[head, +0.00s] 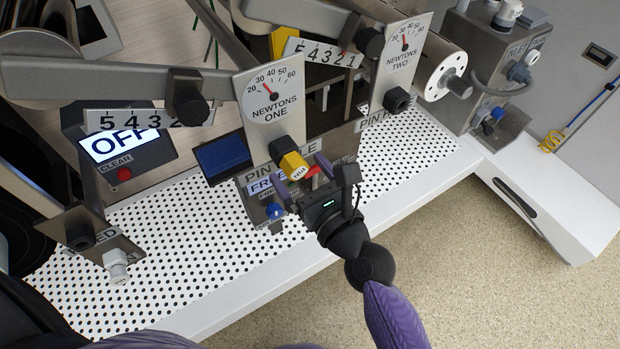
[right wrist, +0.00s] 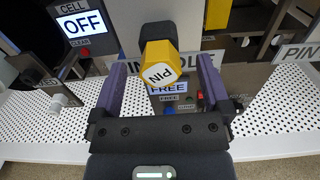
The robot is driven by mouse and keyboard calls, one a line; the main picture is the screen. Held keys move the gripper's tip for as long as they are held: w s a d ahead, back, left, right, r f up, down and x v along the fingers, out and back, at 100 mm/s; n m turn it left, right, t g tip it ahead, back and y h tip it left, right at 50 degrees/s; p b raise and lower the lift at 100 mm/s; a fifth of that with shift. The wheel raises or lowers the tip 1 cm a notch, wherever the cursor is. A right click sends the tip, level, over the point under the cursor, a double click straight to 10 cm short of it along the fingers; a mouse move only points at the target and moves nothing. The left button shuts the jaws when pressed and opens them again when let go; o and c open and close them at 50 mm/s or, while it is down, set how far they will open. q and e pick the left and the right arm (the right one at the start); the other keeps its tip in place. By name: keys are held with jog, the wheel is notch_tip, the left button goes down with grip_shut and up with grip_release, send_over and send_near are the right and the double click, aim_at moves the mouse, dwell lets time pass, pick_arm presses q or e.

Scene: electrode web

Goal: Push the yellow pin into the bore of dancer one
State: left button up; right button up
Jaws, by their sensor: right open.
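The yellow pin (head: 293,165) sits at the black collar (head: 283,145) below the "NEWTONS ONE" dial (head: 271,95), its outer end sticking out towards me. In the right wrist view the pin (right wrist: 160,62) shows its white end face marked "PIN". My right gripper (head: 300,182) is at the pin; its purple fingers stand open on either side of it in the right wrist view (right wrist: 160,90), apart from it. A "FREE" label (right wrist: 167,88) shows below the pin. How deep the pin reaches is hidden. My left gripper does not show.
A screen reading "OFF" (head: 120,145) stands at the left. The "NEWTONS TWO" dial (head: 404,48) and its black collar (head: 396,100) are to the right. A blue knob (head: 274,211) sits low beside my right gripper. The perforated white deck (head: 180,255) is largely clear in front.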

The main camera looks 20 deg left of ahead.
jog(key=v, duration=0.9)
jog(key=shift+s, duration=0.1)
dwell(0.3)
